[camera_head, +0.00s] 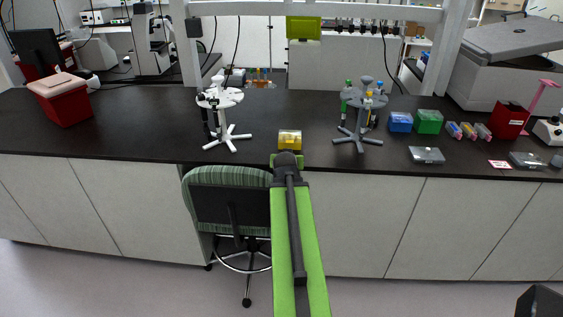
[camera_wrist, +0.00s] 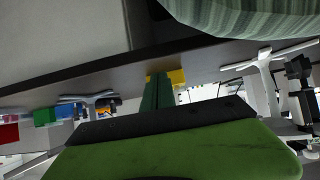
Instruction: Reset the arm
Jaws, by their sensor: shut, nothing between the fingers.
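My green arm reaches forward from the bottom of the head view to the bench's front edge. My gripper (camera_wrist: 158,92) shows in the wrist view as two green fingers side by side, shut with nothing between them. In the head view its end is mostly hidden behind my wrist. A small yellow box (camera_head: 289,139) stands on the dark bench (camera_head: 150,135) near the front edge, just beyond my wrist. It also shows behind the fingertips in the wrist view (camera_wrist: 177,76). I cannot tell whether the fingers touch it.
A white pipette stand (camera_head: 228,125) is left of the yellow box, and a grey one (camera_head: 357,125) is right. Blue (camera_head: 400,122) and green (camera_head: 429,121) boxes sit further right. A striped chair (camera_head: 228,205) stands left of my arm, below the bench. A red bin (camera_head: 62,102) is far left.

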